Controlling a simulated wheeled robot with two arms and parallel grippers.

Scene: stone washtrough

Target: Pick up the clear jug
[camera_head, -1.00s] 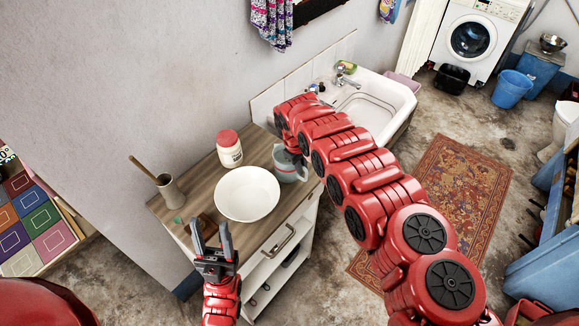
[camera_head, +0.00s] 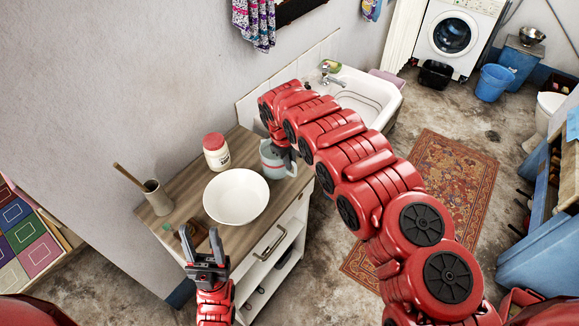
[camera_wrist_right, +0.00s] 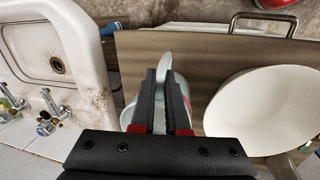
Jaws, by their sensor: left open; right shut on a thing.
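The clear jug (camera_head: 270,165), greyish and see-through, is at the right end of the wooden counter top (camera_head: 178,205), beside the white bowl. My right gripper (camera_head: 282,152) is shut on the jug from above. The jug seems slightly above the counter, but its base is partly hidden. In the right wrist view the jug (camera_wrist_right: 130,112) shows between and beside the dark fingers (camera_wrist_right: 163,85), with a pale handle or rim part beyond them. My left gripper (camera_head: 203,242) is open and empty in front of the counter's near-left edge.
The white bowl (camera_head: 236,196) stands close left of the jug. A jar with a red lid (camera_head: 216,152) is behind it. A grey pot with a wooden stick (camera_head: 157,197) is at the left. The white sink (camera_head: 385,92) adjoins the counter at the back right.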

